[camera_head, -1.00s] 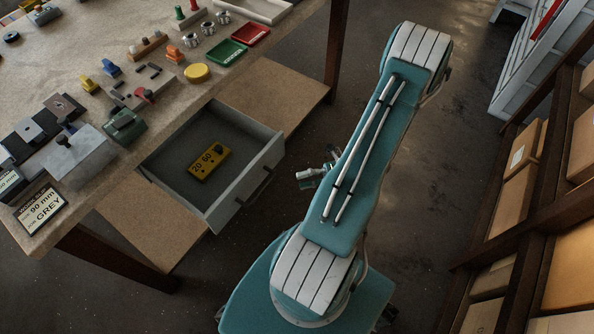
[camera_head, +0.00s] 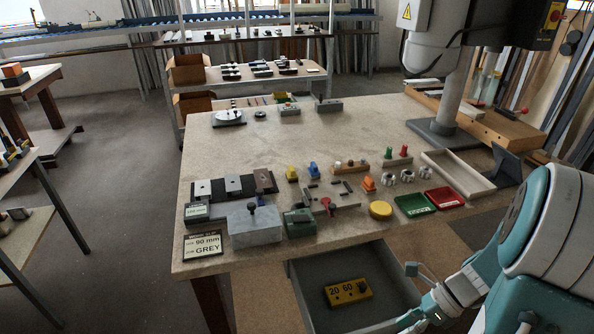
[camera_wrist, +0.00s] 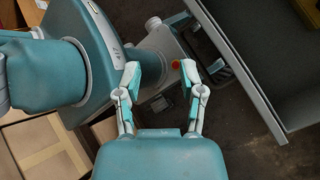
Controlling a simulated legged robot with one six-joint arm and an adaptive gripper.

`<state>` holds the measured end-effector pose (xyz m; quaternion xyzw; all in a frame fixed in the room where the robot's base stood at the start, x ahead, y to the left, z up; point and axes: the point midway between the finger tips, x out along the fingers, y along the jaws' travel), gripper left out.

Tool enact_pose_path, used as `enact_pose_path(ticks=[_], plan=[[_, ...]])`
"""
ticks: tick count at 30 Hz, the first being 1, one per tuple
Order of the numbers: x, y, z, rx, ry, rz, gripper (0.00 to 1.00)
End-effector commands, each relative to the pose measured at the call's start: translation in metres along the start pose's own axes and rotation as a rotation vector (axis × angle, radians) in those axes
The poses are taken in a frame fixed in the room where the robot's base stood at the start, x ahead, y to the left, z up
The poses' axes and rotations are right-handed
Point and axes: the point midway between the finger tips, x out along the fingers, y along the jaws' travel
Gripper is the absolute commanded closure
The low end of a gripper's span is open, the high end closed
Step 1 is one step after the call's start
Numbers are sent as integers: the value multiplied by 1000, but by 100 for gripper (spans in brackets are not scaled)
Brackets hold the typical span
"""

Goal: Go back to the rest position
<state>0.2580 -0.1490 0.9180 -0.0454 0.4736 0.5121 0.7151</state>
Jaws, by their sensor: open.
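My arm is at the lower right of the head view, folded beside the bench. My gripper (camera_wrist: 160,78) shows in the wrist view with its two teal and white fingers apart and nothing between them. In the head view the gripper is small and partly cut off near the right side of the open drawer (camera_head: 301,297). A yellow block (camera_head: 348,291) marked 20 and 60 lies in the drawer, apart from the gripper. The wrist view also shows a grey drawer wall (camera_wrist: 237,70) to the right of the fingers.
The workbench (camera_head: 300,150) carries a grey block (camera_head: 254,225), a green tray (camera_head: 414,204), a red tray (camera_head: 444,198), a yellow disc (camera_head: 380,209) and a sign (camera_head: 203,245) reading 90 mm GREY. A machine column (camera_head: 452,100) stands at back right. Open floor (camera_head: 120,150) lies left.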

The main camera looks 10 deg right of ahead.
Motion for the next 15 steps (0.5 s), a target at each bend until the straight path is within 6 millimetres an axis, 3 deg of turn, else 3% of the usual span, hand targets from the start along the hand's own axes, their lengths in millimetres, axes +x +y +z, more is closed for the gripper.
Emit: enact_pose_path(ticks=[3,15], plan=[[-5,13,30,-272,142,-27,49],[-17,68,110,-1192,575,-64,49]])
